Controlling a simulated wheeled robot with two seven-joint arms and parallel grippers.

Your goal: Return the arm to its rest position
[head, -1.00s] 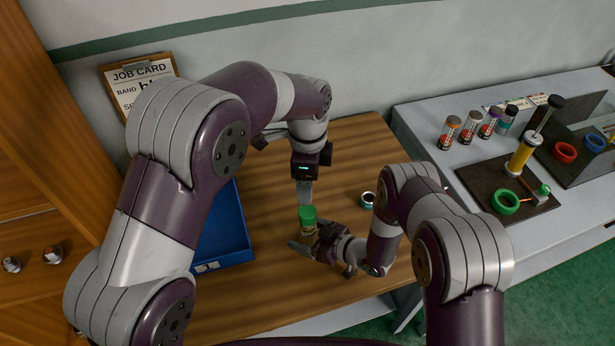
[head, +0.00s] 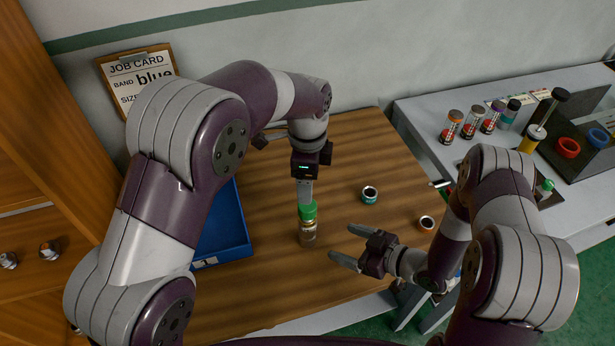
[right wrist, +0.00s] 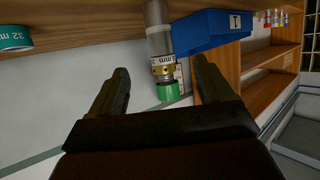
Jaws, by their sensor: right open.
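My right gripper (head: 343,245) is open and empty, to the right of a small green-capped cylinder (head: 308,232) and apart from it in the head view. The cylinder stands upright on the wooden table, with a brass-coloured collar under its cap. In the right wrist view it appears upside down, and the cylinder (right wrist: 162,66) shows between and beyond the open fingers. My left gripper (head: 306,188) points down just above or behind the green cap. Its fingertips are hidden at the cap, so I cannot tell whether it touches or holds it.
A blue tray (head: 222,228) lies left on the table (head: 270,285). A teal-banded ring (head: 370,195) and an orange-marked ring (head: 426,222) lie to the right. A job card (head: 140,76) reads "blue". Several capped tubes (head: 471,124) stand on the grey bench.

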